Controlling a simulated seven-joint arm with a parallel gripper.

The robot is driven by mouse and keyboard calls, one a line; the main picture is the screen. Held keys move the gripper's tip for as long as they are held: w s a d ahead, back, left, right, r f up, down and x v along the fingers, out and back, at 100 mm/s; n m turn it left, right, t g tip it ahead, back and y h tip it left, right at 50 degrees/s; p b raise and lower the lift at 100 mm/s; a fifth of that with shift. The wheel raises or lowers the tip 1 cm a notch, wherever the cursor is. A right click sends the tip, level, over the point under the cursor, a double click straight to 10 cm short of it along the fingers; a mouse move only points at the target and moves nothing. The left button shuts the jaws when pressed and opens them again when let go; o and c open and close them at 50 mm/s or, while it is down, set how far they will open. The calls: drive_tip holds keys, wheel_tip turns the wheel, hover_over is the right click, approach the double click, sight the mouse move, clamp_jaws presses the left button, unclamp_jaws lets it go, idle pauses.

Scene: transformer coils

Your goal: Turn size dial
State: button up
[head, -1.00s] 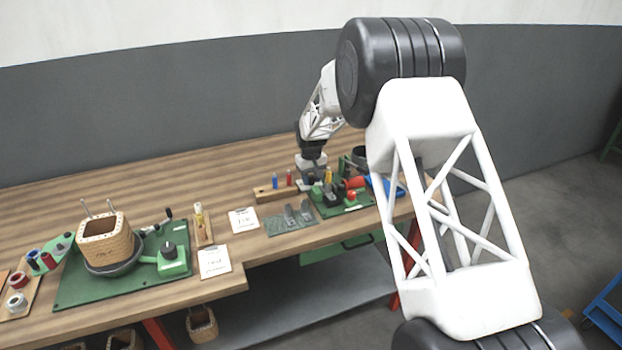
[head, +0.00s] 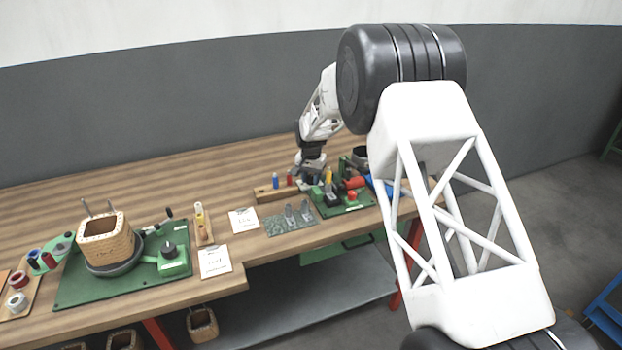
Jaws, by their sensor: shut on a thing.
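My gripper (head: 308,178) is small in the head view, at the far right part of the bench. It reaches down to the left end of a green machine (head: 330,207) and is shut on a part there, which I take to be the size dial. The fingers hide most of that part, so its setting cannot be read. The green machine also carries a yellow part (head: 329,176), a red cylinder (head: 355,182) and a red button (head: 351,196).
A wooden block (head: 268,194) with a blue peg stands left of my gripper. A mat with metal pieces (head: 290,219) lies in front. A green winding board (head: 85,291) with a black knob (head: 169,249) and a wooden coil former (head: 106,240) is at left. The rear bench is clear.

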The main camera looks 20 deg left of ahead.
sight(311, 177)
drive_tip(key=shift+m, duration=1.5)
drive_tip(key=o, duration=0.9)
drive_tip(key=shift+r, duration=0.15)
drive_tip(key=shift+r, duration=3.75)
drive_tip(key=shift+r, duration=0.1)
